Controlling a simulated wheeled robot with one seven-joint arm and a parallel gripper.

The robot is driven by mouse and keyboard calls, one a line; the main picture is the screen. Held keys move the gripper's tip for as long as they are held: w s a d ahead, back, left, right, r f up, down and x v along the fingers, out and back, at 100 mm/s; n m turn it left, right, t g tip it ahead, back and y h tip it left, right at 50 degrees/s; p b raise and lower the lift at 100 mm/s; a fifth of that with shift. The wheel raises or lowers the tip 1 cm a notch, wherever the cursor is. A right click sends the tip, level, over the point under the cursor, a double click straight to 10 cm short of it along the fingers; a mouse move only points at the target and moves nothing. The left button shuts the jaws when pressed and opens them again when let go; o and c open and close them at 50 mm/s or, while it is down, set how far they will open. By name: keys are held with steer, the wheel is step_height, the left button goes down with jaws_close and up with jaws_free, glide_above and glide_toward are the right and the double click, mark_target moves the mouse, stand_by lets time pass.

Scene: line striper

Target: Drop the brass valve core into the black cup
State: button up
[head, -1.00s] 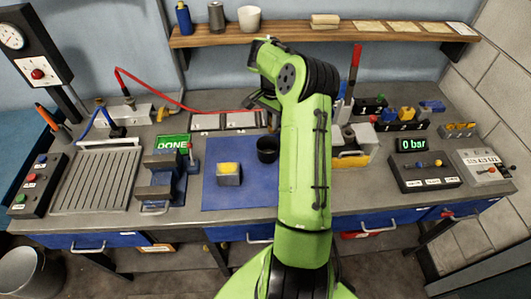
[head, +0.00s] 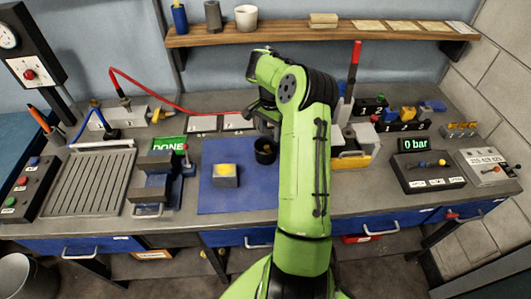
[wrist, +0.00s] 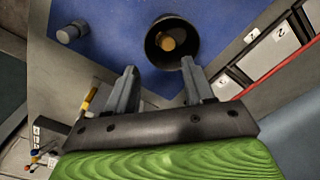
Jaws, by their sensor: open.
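The black cup (head: 264,157) stands on the blue mat just left of my arm in the head view. In the wrist view the cup (wrist: 153,56) lies beyond my fingertips, and the round brass valve core (wrist: 172,41) shows inside it. My gripper (wrist: 160,75) is open, with nothing between its two fingers. It is beside and above the cup, apart from it. In the head view my gripper is largely hidden by my arm.
A grey block with a yellow top (head: 225,175) sits on the blue mat (head: 215,203) left of the cup. A small grey cylinder (wrist: 71,32) shows in the wrist view. A vise (head: 155,185) stands farther left. Numbered panels (wrist: 245,62) lie close to my gripper.

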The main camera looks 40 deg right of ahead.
step_height(320, 180, up, 16)
steer(key=p, duration=0.4)
steer(key=shift+f, duration=0.1)
steer(key=s+a+r+n+t+h+b, duration=0.1)
steer(key=s+a+r+n, duration=0.3)
steer(key=a, duration=0.5)
steer(key=s+a+r+n+t+h+b, duration=0.1)
steer(key=a+r+n+h, duration=0.1)
steer(key=a+r+n, duration=0.5)
steer(key=s+a+f+n+t+y+b, duration=0.1)
steer(key=s+a+f+n, duration=0.2)
steer(key=s+a, duration=0.4)
steer(key=s+a+f+n+t+y+b, duration=0.1)
steer(key=s+a+f+n+t+y, duration=0.1)
steer(key=s+a+f, duration=0.3)
steer(key=s+a, duration=0.3)
steer(key=a, duration=0.1)
steer(key=shift+f+n+t, duration=0.25)
steer(key=shift+n+t, duration=0.05)
steer(key=shift+n, duration=0.1)
